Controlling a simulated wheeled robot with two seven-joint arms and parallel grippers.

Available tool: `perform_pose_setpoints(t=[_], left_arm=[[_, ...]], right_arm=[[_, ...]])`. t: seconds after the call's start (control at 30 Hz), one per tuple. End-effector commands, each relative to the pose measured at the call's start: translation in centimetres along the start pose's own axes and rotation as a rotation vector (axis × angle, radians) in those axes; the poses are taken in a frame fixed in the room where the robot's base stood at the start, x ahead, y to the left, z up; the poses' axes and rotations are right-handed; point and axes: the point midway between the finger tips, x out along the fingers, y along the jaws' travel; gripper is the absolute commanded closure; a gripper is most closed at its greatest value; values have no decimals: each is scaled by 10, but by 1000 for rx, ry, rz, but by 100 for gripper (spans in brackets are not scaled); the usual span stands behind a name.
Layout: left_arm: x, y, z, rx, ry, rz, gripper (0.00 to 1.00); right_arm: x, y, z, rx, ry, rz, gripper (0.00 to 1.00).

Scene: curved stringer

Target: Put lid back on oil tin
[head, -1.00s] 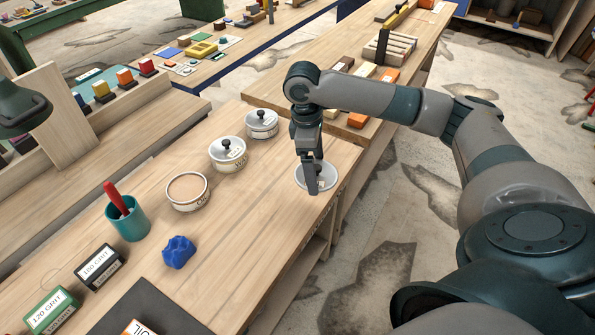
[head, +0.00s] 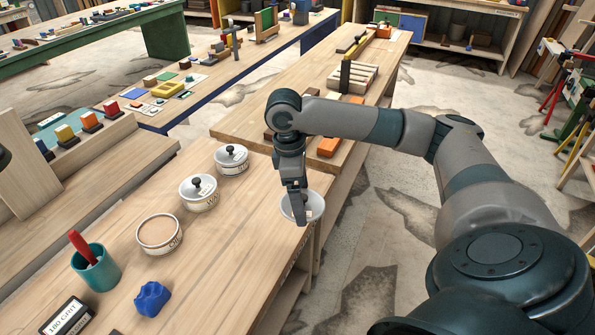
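The open oil tin (head: 160,234) is a round white pot with a brown top surface and no lid, standing on the wooden bench at the left of the head view. A white round piece (head: 315,208), apparently the lid, lies near the bench's right edge. My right gripper (head: 301,218) points down in front of it, with its fingers overlapping it in the picture. The fingers hide its middle, so I cannot tell whether they touch or hold it, or how far apart they are. My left gripper is out of view.
Two lidded white tins (head: 198,194) with black knobs stand behind the oil tin. A teal cup (head: 97,270) with a red-handled tool, a blue lump (head: 153,299) and a grit box (head: 68,318) are nearer. Bare bench (head: 225,270) lies between oil tin and gripper.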

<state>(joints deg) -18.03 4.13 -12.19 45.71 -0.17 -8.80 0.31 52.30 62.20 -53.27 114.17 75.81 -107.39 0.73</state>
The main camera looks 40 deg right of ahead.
Motion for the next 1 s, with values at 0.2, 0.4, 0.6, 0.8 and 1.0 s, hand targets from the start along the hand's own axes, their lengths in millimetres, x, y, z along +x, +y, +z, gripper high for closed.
perform_pose_setpoints(t=[0.2, 0.4, 0.6, 0.8, 1.0], left_arm=[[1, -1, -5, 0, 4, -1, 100], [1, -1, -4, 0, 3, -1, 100], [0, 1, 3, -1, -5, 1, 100], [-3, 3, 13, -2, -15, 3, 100], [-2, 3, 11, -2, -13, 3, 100]], right_arm=[[-4, -15, -18, 60, 2, -10, 32], [-13, -48, -50, 206, 3, -31, 32], [-26, -95, -85, 406, 3, -61, 32], [-39, -140, -108, 601, 2, -90, 32], [-46, -167, -118, 729, 1, -110, 32]])
